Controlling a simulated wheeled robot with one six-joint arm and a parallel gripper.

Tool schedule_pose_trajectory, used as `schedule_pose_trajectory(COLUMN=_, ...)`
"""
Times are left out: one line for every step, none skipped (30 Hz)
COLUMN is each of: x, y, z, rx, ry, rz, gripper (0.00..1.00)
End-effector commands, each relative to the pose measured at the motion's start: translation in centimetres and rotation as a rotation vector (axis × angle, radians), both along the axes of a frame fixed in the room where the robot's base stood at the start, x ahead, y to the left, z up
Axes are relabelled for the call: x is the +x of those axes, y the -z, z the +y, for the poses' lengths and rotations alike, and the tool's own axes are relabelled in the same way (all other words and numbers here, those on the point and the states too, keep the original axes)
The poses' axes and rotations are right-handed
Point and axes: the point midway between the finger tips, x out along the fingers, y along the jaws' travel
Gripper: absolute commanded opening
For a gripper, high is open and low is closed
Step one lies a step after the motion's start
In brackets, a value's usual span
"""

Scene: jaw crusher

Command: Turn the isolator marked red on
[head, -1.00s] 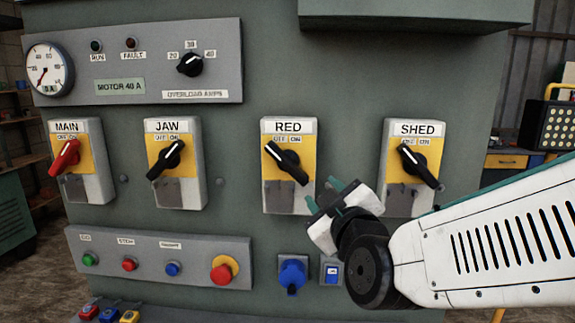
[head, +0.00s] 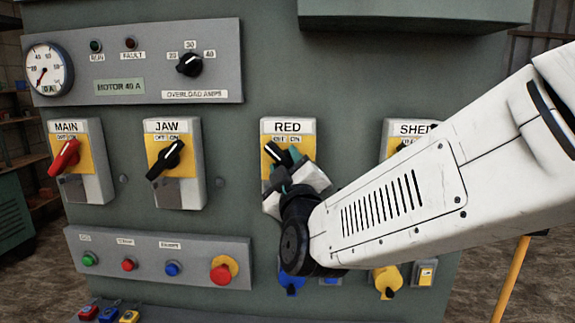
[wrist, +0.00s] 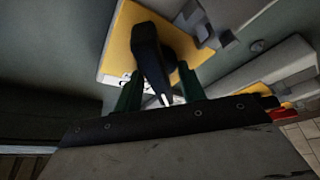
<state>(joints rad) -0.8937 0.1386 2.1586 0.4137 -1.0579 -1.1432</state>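The isolator marked RED (head: 288,127) is on the panel in the head view, with a yellow plate and OFF and ON labels. Its black handle (head: 274,151) has a white-marked end pointing up and left, towards OFF. My gripper (head: 287,170) is in front of this handle and hides its lower part. In the wrist view, the two green fingers of my gripper (wrist: 160,88) stand apart on either side of the black handle (wrist: 150,55). A gap shows beside the right finger. I cannot tell whether the left finger touches the handle.
The MAIN isolator (head: 66,155) has a red handle, and the JAW isolator (head: 165,157) a black one. The SHED isolator (head: 397,140) is partly hidden by my arm. A push-button box (head: 200,250) and a blue socket (head: 291,284) are below.

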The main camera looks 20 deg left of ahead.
Motion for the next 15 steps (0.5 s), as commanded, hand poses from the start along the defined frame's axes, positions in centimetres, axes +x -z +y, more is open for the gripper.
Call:
schedule_pose_trajectory(x=0.06, y=-0.01, z=0.02, rx=0.0, ry=0.0, rz=0.0, gripper=0.4)
schedule_pose_trajectory(x=0.06, y=-0.01, z=0.02, rx=0.0, ry=0.0, rz=0.0, gripper=0.4)
schedule_pose_trajectory(x=0.06, y=-0.01, z=0.02, rx=0.0, ry=0.0, rz=0.0, gripper=0.4)
schedule_pose_trajectory(x=0.05, y=-0.01, z=0.01, rx=0.0, ry=0.0, rz=0.0, gripper=0.4)
schedule_pose_trajectory(x=0.05, y=-0.01, z=0.01, rx=0.0, ry=0.0, rz=0.0, gripper=0.4)
schedule_pose_trajectory(x=0.05, y=-0.01, z=0.01, rx=0.0, ry=0.0, rz=0.0, gripper=0.4)
schedule_pose_trajectory(x=0.04, y=-0.01, z=0.01, rx=0.0, ry=0.0, rz=0.0, gripper=0.32)
schedule_pose_trajectory(x=0.04, y=-0.01, z=0.01, rx=0.0, ry=0.0, rz=0.0, gripper=0.23)
schedule_pose_trajectory(x=0.04, y=-0.01, z=0.01, rx=0.0, ry=0.0, rz=0.0, gripper=0.12)
schedule_pose_trajectory(x=0.04, y=-0.01, z=0.01, rx=0.0, ry=0.0, rz=0.0, gripper=0.04)
schedule_pose_trajectory(x=0.04, y=-0.01, z=0.01, rx=0.0, ry=0.0, rz=0.0, gripper=0.0)
schedule_pose_trajectory(x=0.04, y=0.0, z=0.0, rx=0.001, ry=0.0, rz=0.0, gripper=0.0)
schedule_pose_trajectory(x=0.04, y=0.0, z=0.0, rx=0.001, ry=0.0, rz=0.0, gripper=0.0)
schedule_pose_trajectory(x=0.04, y=0.0, z=0.0, rx=0.001, ry=0.0, rz=0.0, gripper=0.0)
schedule_pose_trajectory(x=0.04, y=0.0, z=0.0, rx=0.001, ry=0.0, rz=0.0, gripper=0.0)
